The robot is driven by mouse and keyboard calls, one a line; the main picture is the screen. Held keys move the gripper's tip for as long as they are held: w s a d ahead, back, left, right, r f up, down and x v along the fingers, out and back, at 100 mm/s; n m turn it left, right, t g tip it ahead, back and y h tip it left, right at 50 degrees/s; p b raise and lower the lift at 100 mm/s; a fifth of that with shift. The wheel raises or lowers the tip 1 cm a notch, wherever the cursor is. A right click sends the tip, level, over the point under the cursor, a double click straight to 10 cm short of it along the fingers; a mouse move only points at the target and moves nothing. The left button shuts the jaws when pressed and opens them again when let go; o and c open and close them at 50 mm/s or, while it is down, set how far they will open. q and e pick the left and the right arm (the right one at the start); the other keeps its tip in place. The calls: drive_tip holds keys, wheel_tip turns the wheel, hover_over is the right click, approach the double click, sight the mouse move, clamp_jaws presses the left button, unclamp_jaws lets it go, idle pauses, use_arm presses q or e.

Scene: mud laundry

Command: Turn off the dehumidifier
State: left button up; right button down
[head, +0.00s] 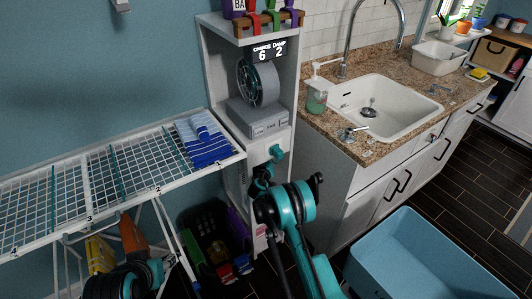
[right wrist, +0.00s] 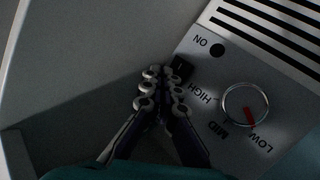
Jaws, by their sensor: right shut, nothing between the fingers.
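In the right wrist view a grey control panel (right wrist: 205,75), which I take to be the dehumidifier's, shows tilted and upside down. It has a dial (right wrist: 245,103) with a red mark toward LOW, near MID and HIGH labels. A dark round spot (right wrist: 217,50) sits by the word ON. A small black switch (right wrist: 181,70) is at the panel's edge. My right gripper (right wrist: 160,84) is shut and empty, its fingertips beside the switch; I cannot tell whether they touch. In the head view my right arm hides the panel. My left gripper's fingers are not visible.
A white cabinet (head: 212,47) holds a fan (head: 258,84) on a grey box (head: 258,122). A drying rack (head: 75,195) with a striped towel (head: 204,140) stands left. The counter (head: 374,153) with sink (head: 385,109) and a blue tub (head: 410,225) are right.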

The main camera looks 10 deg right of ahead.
drive_tip(key=shift+s, duration=0.15)
drive_tip(key=shift+s+d+f, duration=0.1)
drive_tip(key=shift+s+d, duration=0.15)
drive_tip(key=shift+s, duration=0.3)
drive_tip(key=s, duration=0.1)
drive_tip(key=s+d, duration=0.1)
drive_tip(key=s, duration=0.2)
drive_tip(key=shift+s+d+f, duration=0.3)
drive_tip(key=shift+s+d, duration=0.05)
idle(0.6)
